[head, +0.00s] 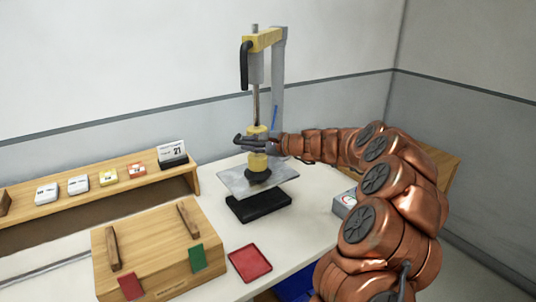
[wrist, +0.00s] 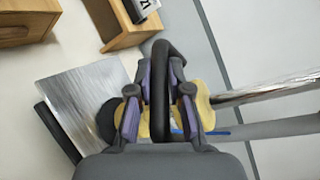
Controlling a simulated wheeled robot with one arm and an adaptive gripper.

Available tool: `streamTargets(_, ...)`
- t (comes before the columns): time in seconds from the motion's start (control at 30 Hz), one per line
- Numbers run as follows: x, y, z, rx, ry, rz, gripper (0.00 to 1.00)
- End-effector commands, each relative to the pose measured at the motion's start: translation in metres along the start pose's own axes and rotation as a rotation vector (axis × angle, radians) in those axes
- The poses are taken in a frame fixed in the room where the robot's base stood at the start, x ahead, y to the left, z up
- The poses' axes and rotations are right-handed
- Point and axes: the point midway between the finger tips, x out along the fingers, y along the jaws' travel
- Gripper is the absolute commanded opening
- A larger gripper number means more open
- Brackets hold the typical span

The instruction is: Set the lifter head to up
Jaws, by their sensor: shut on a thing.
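The lifter stand (head: 279,85) is a grey post with a yellow top arm and a black lever, standing on the white table. Its yellow lifter head (head: 257,161) hangs low on a metal rod, with a black cup under it. The head also shows in the wrist view (wrist: 203,106). A grey metal plate (head: 240,181) is under the cup, above a black block (head: 260,206); I cannot tell whether plate and block touch. My gripper (head: 251,140) is shut on the lifter head's black handle (wrist: 160,92), which passes between the fingers in the wrist view (wrist: 159,105).
A wooden box (head: 155,235) with two handles, green and red tags, stands front left. A red tray (head: 250,262) lies beside it. A wooden shelf (head: 100,198) with small boxes and a calendar (head: 171,152) runs along the back left. A light box (head: 344,203) is right of the plate.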

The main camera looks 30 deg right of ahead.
Motion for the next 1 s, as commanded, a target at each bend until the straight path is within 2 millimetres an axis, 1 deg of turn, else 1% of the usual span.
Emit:
streamTargets(0.03,-0.002,-0.016,0.013,-0.005,-0.005,-0.003,0.0)
streamTargets(0.1,-0.004,-0.028,0.021,-0.006,-0.006,-0.002,0.0)
streamTargets(0.2,-0.007,-0.041,0.029,-0.005,-0.006,-0.002,0.0)
streamTargets(0.3,-0.009,-0.049,0.034,-0.004,-0.006,0.0,0.0)
streamTargets(0.47,-0.011,-0.054,0.037,-0.002,-0.005,0.001,0.0)
streamTargets(0.8,-0.012,-0.054,0.037,-0.001,-0.004,0.001,0.0)
streamTargets(0.83,-0.011,-0.054,0.037,-0.001,-0.004,0.001,0.2)
streamTargets(1.0,-0.011,-0.053,0.036,-0.001,-0.004,0.002,0.38)
